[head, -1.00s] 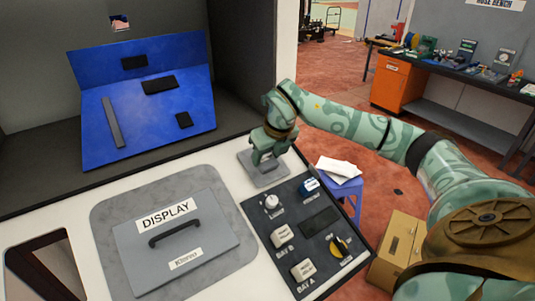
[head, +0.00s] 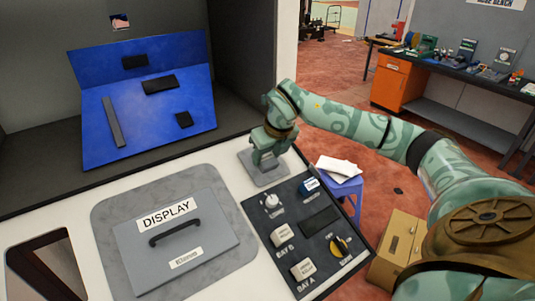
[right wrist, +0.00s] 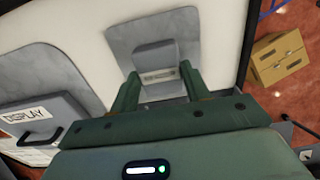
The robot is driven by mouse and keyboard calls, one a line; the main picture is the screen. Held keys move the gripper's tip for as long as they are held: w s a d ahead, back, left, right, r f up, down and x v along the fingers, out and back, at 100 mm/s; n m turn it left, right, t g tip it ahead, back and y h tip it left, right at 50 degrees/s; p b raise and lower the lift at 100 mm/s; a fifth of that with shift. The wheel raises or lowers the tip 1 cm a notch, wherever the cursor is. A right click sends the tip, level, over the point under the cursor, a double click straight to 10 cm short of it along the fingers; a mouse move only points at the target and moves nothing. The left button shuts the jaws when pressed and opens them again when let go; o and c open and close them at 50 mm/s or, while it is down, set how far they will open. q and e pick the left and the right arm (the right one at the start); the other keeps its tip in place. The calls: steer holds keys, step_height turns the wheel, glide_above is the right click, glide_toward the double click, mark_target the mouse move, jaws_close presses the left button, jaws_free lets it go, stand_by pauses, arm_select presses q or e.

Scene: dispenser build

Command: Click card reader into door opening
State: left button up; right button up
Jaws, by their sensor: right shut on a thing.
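The card reader seems to be the small grey block with a label (right wrist: 158,60) between my right gripper's fingers in the right wrist view. My right gripper (right wrist: 160,72) is shut on it, over a grey pad (right wrist: 188,35). In the head view the right gripper (head: 264,160) is low over that pad (head: 246,166), and its fingers hide most of the block. The blue door (head: 150,115) stands in the grey bay at the back left, with several dark shapes, among them a wide one (head: 160,85) and a small one (head: 183,119). I cannot tell which is the opening. My left gripper is out of view.
A grey DISPLAY cover with a handle (head: 205,255) lies on a grey mat at the front. A dark panel with knobs and bay blocks (head: 320,222) is right of it. White table surface is clear between.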

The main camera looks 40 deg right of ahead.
steer(key=shift+w+f, duration=0.15)
steer(key=shift+f, duration=0.15)
stand_by(0.4)
steer(key=o, duration=1.6)
steer(key=shift+r, duration=0.1)
steer(key=shift+p+v, duration=2.05)
steer(key=shift+v, duration=0.9)
